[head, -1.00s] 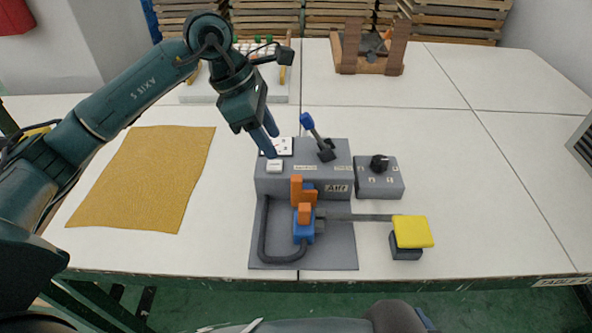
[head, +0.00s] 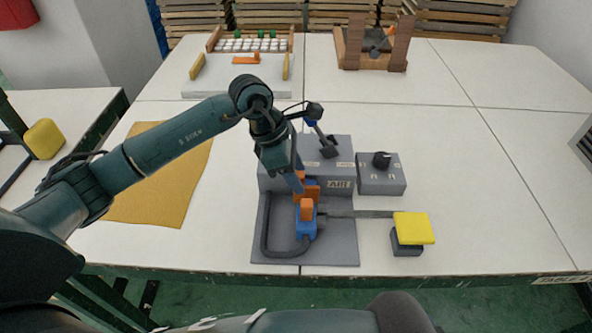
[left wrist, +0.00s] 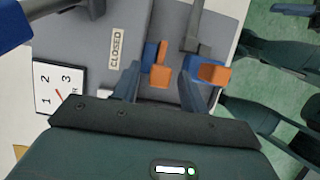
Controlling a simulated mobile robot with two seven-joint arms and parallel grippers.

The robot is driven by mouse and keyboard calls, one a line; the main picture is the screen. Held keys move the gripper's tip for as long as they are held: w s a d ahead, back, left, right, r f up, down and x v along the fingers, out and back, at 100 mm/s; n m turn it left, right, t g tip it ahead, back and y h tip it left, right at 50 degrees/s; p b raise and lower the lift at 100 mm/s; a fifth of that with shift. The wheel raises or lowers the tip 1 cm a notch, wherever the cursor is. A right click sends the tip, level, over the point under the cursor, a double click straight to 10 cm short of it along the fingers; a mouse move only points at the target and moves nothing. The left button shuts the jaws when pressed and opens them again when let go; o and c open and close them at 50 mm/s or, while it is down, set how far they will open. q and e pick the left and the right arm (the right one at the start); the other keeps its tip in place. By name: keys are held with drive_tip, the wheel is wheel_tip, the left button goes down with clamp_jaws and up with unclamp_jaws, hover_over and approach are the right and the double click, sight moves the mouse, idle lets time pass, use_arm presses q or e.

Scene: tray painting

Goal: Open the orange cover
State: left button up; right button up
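Orange parts stand on the grey panel (head: 340,250). A rear orange piece (head: 313,191) is partly hidden behind my left gripper (head: 299,186); a front orange piece (head: 306,210) sits on a blue body (head: 305,230). I cannot tell for sure which is the cover. In the left wrist view, one orange piece (left wrist: 160,72) with blue beside it lies between the spread fingers of my left gripper (left wrist: 158,84); the other orange piece (left wrist: 214,73) is just right of the right finger. The fingers look open, with no clear contact. My right gripper is not in view.
A grey box with a blue-tipped lever (head: 324,138) stands behind. A knob box (head: 381,180) and a yellow pad (head: 414,228) are to the right. A gauge (left wrist: 60,88) and a CLOSED label (left wrist: 117,47) show in the wrist view. The table's right side is clear.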

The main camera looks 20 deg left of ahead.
use_arm(q)
clamp_jaws()
idle(0.3)
drive_tip(key=shift+a, duration=0.1)
drive_tip(key=a, duration=0.1)
drive_tip(key=s+a+b, duration=0.1)
drive_tip(key=a, duration=0.1)
drive_tip(key=a+b, duration=0.1)
drive_tip(key=a, duration=0.1)
drive_tip(key=shift+s+a, duration=0.1)
drive_tip(key=shift+s, duration=0.15)
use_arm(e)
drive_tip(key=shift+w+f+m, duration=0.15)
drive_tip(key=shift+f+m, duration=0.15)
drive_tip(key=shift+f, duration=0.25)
use_arm(q)
drive_tip(key=shift+o, duration=0.2)
unclamp_jaws()
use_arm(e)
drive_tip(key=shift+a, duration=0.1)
